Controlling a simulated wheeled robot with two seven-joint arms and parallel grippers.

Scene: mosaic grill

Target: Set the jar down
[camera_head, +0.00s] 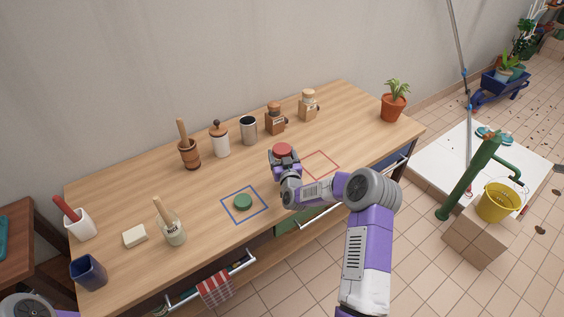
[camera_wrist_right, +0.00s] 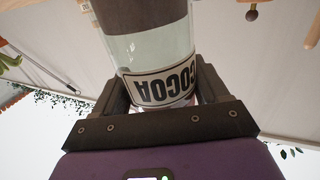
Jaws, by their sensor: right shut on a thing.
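A clear jar with a red top (camera_head: 283,150) is in my right gripper (camera_head: 285,165), left of the red square outline (camera_head: 320,165) on the wooden table. In the right wrist view the jar (camera_wrist_right: 160,60) sits between the two fingers, its white label reading COCOA upside down, with dark contents. The fingers are shut on its sides. The gripper hides most of the jar in the head view, so I cannot tell whether its base touches the table. My left gripper is out of view.
A green disc (camera_head: 243,201) lies inside the blue square outline (camera_head: 243,205). A mortar (camera_head: 189,153), a white canister (camera_head: 221,143), a metal cup (camera_head: 248,130) and two wooden mills (camera_head: 275,119) stand along the back. The red square looks empty. A potted plant (camera_head: 393,106) stands at right.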

